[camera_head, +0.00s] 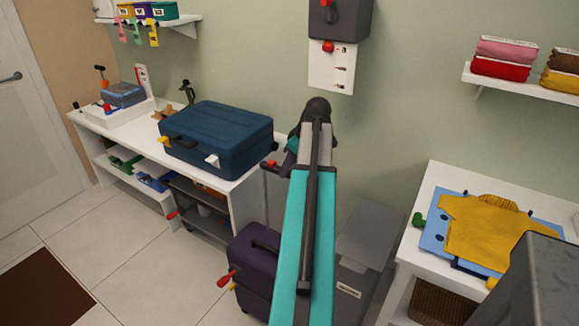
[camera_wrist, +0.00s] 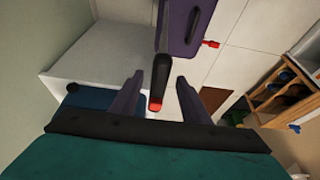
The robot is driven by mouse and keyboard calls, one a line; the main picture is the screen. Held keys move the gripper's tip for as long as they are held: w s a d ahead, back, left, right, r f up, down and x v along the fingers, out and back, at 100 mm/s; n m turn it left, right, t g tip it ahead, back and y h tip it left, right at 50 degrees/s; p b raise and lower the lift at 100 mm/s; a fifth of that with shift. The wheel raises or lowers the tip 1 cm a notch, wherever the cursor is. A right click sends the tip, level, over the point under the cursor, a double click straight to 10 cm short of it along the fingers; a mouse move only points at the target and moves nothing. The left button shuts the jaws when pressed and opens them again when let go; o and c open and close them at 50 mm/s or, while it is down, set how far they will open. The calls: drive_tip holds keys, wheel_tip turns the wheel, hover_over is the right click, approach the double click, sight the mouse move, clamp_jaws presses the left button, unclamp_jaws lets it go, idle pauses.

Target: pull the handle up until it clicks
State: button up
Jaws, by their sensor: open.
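The purple suitcase (camera_head: 256,262) stands upright on the floor beside the white bench, and its side shows at the top of the wrist view (camera_wrist: 183,26). Its dark pull handle (camera_wrist: 161,70) has a red end (camera_wrist: 155,106). In the head view a thin rod rises from the suitcase to a grip with a red part (camera_head: 270,163). My gripper (camera_wrist: 160,78) is open, with one purple finger on each side of the handle in the wrist view. I cannot tell whether either finger touches it. In the head view my gripper (camera_head: 286,165) is partly hidden by my arm.
A blue suitcase (camera_head: 215,135) lies on the white bench (camera_head: 247,185), close left of the handle. A grey case (camera_head: 365,235) stands behind my arm. A white table (camera_head: 432,185) with a yellow garment is at the right. Open tiled floor (camera_head: 150,262) lies at the left.

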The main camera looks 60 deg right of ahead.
drive_tip(key=b+v, duration=0.1)
drive_tip(key=v, duration=1.2)
drive_tip(key=shift+r, duration=0.25)
